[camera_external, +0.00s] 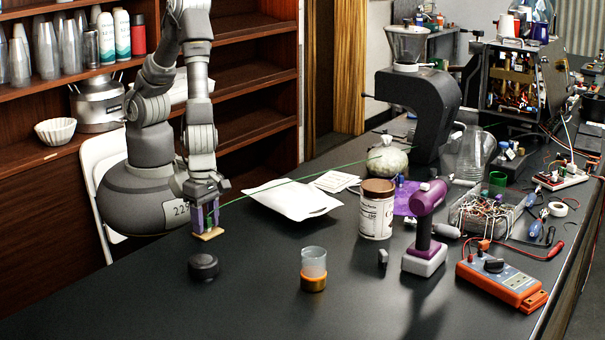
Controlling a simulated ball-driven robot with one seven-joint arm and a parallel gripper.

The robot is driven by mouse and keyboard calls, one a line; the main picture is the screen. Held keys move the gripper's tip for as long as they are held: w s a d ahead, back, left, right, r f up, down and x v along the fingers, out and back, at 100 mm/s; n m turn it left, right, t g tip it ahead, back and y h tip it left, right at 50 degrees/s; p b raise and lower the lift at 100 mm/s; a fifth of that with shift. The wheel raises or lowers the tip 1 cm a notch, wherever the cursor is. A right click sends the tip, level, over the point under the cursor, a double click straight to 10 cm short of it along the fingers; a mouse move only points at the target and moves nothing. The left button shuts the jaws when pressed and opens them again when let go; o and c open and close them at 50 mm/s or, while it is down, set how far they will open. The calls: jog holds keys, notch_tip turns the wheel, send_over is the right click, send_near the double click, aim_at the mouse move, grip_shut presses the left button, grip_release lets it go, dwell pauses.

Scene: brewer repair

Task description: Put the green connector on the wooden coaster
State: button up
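My gripper (208,232) points down at the left of the dark table, its purple fingers just above or touching the small wooden coaster (211,235). A thin green line (290,181), like a wire, runs from beside my gripper up to the right, toward the round pale bag.
Near my gripper are a black puck (203,267) and a clear cup with an orange base (313,282). A white pouch (292,199), a labelled jar (377,209), a purple tool (428,215) and an orange meter (500,285) stand rightward. The front left table is clear.

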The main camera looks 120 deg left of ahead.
jog(key=shift+o, duration=0.8)
notch_tip(320, 180, up, 12)
jog(key=p, duration=0.6)
jog(key=w+a+r+n+t, duration=0.25)
jog(key=w+r+n, duration=0.3)
jog(key=r, duration=0.45)
jog(key=w+a+r+n+t, duration=0.1)
jog(key=w+r+n+t, duration=0.25)
jog(key=r+n, duration=0.5)
jog(key=w+a+r+n+t, duration=0.2)
jog(key=w+r+n, duration=0.35)
jog(key=r, duration=0.65)
jog(key=s+a+r+n+t, duration=0.2)
jog(key=r+n, duration=0.3)
jog(key=r, duration=0.5)
jog(key=s+a+r+n+t, duration=0.2)
jog(key=r+n, duration=0.4)
jog(key=r, duration=0.4)
jog(key=s+a+r+n+t, duration=0.3)
jog(key=s+r+n, duration=0.1)
jog(key=r, duration=0.6)
jog(key=shift+r+n, duration=0.2)
jog(key=shift+n, duration=0.55)
